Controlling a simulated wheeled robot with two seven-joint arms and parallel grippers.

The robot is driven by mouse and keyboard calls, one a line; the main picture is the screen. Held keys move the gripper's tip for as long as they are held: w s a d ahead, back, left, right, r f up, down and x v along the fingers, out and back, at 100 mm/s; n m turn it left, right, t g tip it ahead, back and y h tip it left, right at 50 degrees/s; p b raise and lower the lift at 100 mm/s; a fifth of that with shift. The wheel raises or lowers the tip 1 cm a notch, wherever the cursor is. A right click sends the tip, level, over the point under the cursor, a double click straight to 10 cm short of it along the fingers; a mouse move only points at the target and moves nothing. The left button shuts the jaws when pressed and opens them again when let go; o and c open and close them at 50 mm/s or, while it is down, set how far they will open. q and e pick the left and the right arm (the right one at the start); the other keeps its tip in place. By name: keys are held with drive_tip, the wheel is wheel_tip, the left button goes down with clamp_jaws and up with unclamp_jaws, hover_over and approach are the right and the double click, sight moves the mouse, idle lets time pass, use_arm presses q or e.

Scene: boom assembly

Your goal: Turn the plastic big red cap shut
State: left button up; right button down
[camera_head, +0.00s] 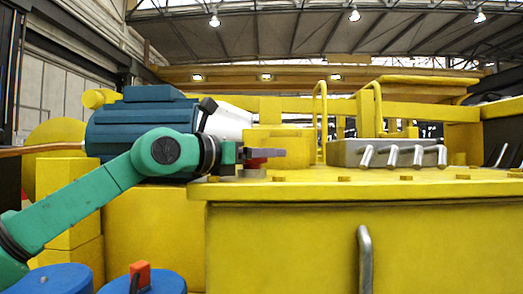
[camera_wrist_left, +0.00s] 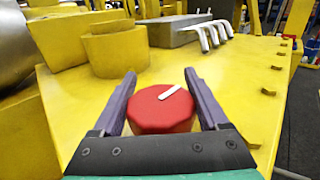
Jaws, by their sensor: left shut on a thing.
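The big red cap (camera_wrist_left: 160,113) shows in the left wrist view, many-sided, with a white bar mark pointing to the upper right. It sits on a neck on the yellow deck. My left gripper (camera_wrist_left: 160,76) has one finger on each side of the cap and is shut on it. In the head view my left gripper (camera_head: 266,153) reaches in from the left at the corner of the deck. Only a sliver of the red cap (camera_head: 257,161) shows there, behind and below the fingers. My right gripper is in neither view.
The yellow deck (camera_head: 400,188) carries several bolts along its edge. A grey block with metal levers (camera_head: 403,155) stands to the right. A blue motor (camera_head: 140,120) is behind my left arm. Another yellow cylinder (camera_wrist_left: 117,50) stands beyond the cap.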

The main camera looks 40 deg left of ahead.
use_arm(q)
drive_tip(key=shift+f, duration=0.1)
drive_tip(key=o, duration=1.3)
drive_tip(key=shift+c, duration=0.2)
drive_tip(key=shift+s+f+b, duration=0.1)
drive_tip(key=shift+s+b, duration=0.1)
drive_tip(key=shift+b, duration=0.15)
drive_tip(key=s+b, duration=0.2)
drive_tip(key=s, duration=0.2)
drive_tip(key=s+a+b, duration=0.1)
drive_tip(key=s+b, duration=0.2)
drive_tip(key=s, duration=0.2)
drive_tip(key=s+a+b, duration=0.1)
drive_tip(key=s+b, duration=0.1)
drive_tip(key=s, duration=0.2)
drive_tip(key=shift+s, duration=0.55)
drive_tip(key=shift+w, duration=0.15)
